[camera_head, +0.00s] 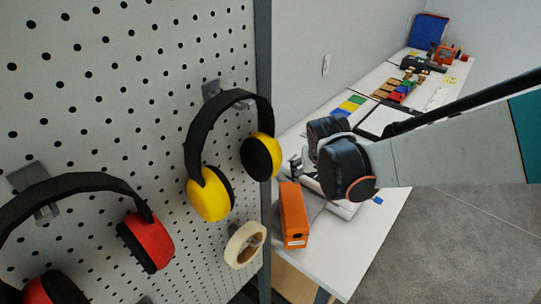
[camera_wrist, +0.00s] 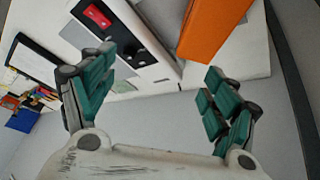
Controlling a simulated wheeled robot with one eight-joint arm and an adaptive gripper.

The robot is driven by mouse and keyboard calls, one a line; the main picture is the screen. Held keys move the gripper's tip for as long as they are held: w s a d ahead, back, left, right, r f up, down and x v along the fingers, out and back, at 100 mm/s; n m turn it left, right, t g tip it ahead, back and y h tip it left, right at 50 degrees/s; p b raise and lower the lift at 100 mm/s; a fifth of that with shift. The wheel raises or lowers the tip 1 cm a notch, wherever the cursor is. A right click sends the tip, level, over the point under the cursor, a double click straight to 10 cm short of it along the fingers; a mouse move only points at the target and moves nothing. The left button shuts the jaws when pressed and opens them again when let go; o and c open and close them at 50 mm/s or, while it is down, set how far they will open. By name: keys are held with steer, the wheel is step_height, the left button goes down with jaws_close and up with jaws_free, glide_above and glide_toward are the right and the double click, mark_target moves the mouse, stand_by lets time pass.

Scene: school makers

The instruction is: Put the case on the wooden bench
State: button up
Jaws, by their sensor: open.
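An orange case (camera_head: 293,216), long and box-shaped, lies on a white-topped table (camera_head: 342,262) close to its front left edge, beside the pegboard. It also shows large at the top of the wrist view (camera_wrist: 206,28). My gripper (camera_wrist: 160,72) is open and empty, with its teal-padded fingers spread apart. The case is beyond the fingertips and toward the right finger, not between the pads. In the head view my dark wrist joints hide most of the gripper, just above and right of the case. I cannot pick out a separate wooden bench with certainty.
A pegboard (camera_head: 120,70) with yellow earmuffs (camera_head: 210,197), red earmuffs (camera_head: 148,241) and a tape roll (camera_head: 245,244) stands at the left. A grey-white device with a red switch (camera_wrist: 98,17) lies beside the case. Coloured blocks (camera_head: 398,93) lie farther back. Grey floor is open at right.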

steer(key=g, duration=0.1)
glide_toward(291, 206)
steer(key=shift+w+d+f+y, duration=0.2)
steer(key=shift+w+d+y, duration=0.25)
steer(key=shift+w, duration=0.15)
steer(key=shift+s+a+f, duration=0.15)
steer(key=shift+s+f, duration=0.05)
steer(key=shift+f, duration=0.1)
steer(key=b+x, duration=0.5)
steer(key=x, duration=0.2)
steer(key=shift+f+b, duration=0.2)
steer(key=shift+b, duration=0.1)
steer(key=shift+w+d+b+x, duration=0.1)
steer(key=shift+d+b+x, duration=0.1)
steer(key=shift+b+x, duration=1.1)
steer(key=shift+w+d+b+x, duration=0.15)
steer(key=shift+b+x, duration=0.45)
steer(key=shift+x, duration=1.3)
steer(key=shift+r, duration=0.2)
steer(key=c, duration=1.6)
steer(key=shift+r, duration=0.15)
